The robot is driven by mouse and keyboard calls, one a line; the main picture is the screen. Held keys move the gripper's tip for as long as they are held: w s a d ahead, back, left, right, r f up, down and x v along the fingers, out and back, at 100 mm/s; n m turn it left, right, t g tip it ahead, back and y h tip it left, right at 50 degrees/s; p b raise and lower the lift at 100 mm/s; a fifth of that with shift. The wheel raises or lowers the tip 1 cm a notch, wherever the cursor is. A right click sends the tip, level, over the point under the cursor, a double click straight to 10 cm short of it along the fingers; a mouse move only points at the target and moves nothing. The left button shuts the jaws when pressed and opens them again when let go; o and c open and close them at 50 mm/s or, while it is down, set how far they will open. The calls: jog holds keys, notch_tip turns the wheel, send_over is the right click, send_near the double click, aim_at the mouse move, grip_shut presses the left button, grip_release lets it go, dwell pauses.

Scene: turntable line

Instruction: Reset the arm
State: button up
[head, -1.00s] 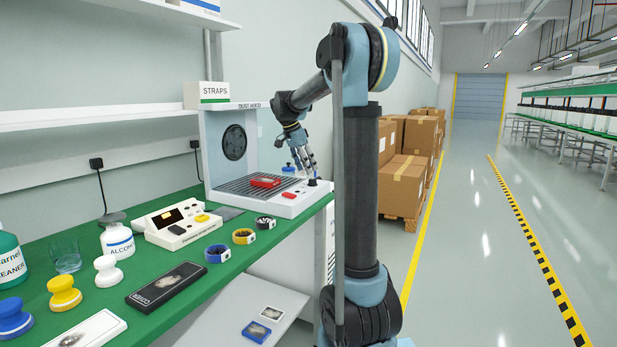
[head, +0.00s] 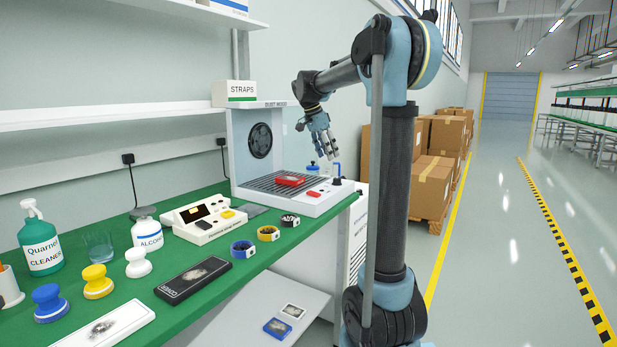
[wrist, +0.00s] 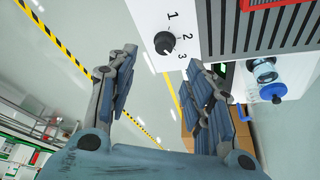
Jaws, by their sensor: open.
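My gripper (head: 326,145) is open and empty, its fingers pointing down above the right front part of the dust hood (head: 310,202). In the wrist view my gripper (wrist: 160,95) shows its fingers spread apart with nothing between them. The hood's black knob (wrist: 165,42), marked 1, 2, 3, lies just beyond the fingers there. A red item (head: 291,179) lies on the hood's grille.
The green bench (head: 212,262) holds cleaner and alcohol bottles, stamps with yellow, white and blue knobs, small cups and a black slab (head: 193,279). Cardboard boxes (head: 433,180) stand on a pallet to the right. The aisle floor (head: 500,220) is clear.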

jog(key=s+d+f+n+y, duration=0.1)
jog(key=s+d+f+n, duration=0.1)
jog(key=s, duration=0.4)
jog(key=s+d+f+n, duration=0.1)
jog(key=s+f+n, duration=0.1)
jog(key=s, duration=0.5)
jog(key=s+d+f+n+y, duration=0.1)
jog(key=s+f+n+y, duration=0.2)
jog(key=s+f+n, duration=0.6)
jog(key=s+f, duration=1.5)
jog(key=s, duration=0.4)
jog(key=shift+d+f, duration=0.2)
jog(key=shift+d, duration=0.05)
jog(key=shift+w+f, duration=0.2)
jog(key=shift+w, duration=0.2)
